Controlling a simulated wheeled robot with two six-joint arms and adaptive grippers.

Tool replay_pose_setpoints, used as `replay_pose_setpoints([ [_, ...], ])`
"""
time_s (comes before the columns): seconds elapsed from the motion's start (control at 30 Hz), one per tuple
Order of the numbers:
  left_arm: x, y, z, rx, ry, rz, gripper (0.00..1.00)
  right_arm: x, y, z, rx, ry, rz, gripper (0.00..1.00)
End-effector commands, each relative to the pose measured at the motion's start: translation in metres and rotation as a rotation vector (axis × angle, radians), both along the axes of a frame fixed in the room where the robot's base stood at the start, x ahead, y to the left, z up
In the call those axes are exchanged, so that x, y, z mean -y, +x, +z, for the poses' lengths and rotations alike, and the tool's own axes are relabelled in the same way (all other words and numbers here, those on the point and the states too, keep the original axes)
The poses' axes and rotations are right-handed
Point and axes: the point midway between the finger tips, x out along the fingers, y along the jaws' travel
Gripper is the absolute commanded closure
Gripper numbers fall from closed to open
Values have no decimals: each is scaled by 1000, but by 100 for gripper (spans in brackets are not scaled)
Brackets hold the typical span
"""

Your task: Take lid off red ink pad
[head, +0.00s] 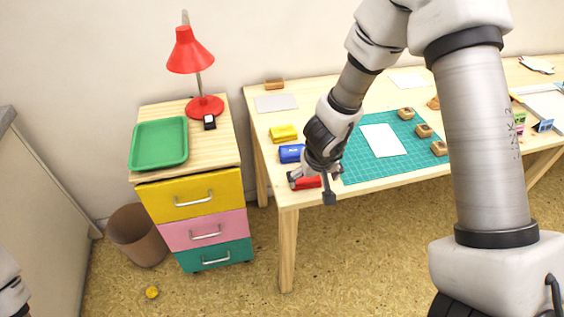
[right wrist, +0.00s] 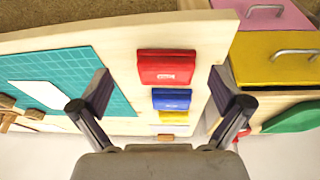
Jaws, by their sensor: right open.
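The red ink pad (head: 306,183) lies near the table's front left corner, partly hidden by my right gripper in the head view. In the right wrist view the red ink pad (right wrist: 167,68) shows whole, with a lid on it and a small light label on its face. My right gripper (head: 314,183) is open above it. In the wrist view the fingers (right wrist: 163,98) stand apart, one on each side of the line of pads, and nothing is between them in contact.
A blue ink pad (head: 291,153) and a yellow ink pad (head: 284,133) sit behind the red one. A green cutting mat (head: 356,172) with white paper (head: 384,141) and wooden stamps (head: 424,131) is to the right. A drawer cabinet (head: 192,199) stands left of the table across a gap.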

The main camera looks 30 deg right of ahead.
Motion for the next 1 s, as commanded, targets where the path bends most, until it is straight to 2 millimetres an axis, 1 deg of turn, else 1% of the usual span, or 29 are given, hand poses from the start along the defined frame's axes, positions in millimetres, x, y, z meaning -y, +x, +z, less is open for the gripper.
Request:
replay_pose_setpoints([
  [0.03,0,0,-4,-1,0,0,60,1,8,11,35,5,-5,0],
  [0.1,0,-1,-5,-1,0,0,60,2,15,24,70,11,-9,0],
  [0.17,0,-1,-6,-2,0,0,60,2,19,32,91,12,-10,0],
  [0.23,0,-1,-9,-2,0,0,60,2,23,35,106,12,-10,0],
  [0.5,0,-1,-31,-1,0,0,60,5,35,2,108,11,-9,0],
  [0.63,0,-1,-51,-1,0,0,60,5,43,-23,107,12,-8,0],
  [0.7,0,-1,-56,-1,0,0,60,7,47,-32,106,12,-9,0],
  [0.77,0,-1,-57,-1,0,0,60,8,50,-35,107,12,-9,0],
  [0.97,0,-1,-54,-1,0,0,60,8,50,-33,107,12,-9,0],
  [1.0,0,-1,-54,-1,0,0,60,8,50,-33,107,12,-8,14],
])
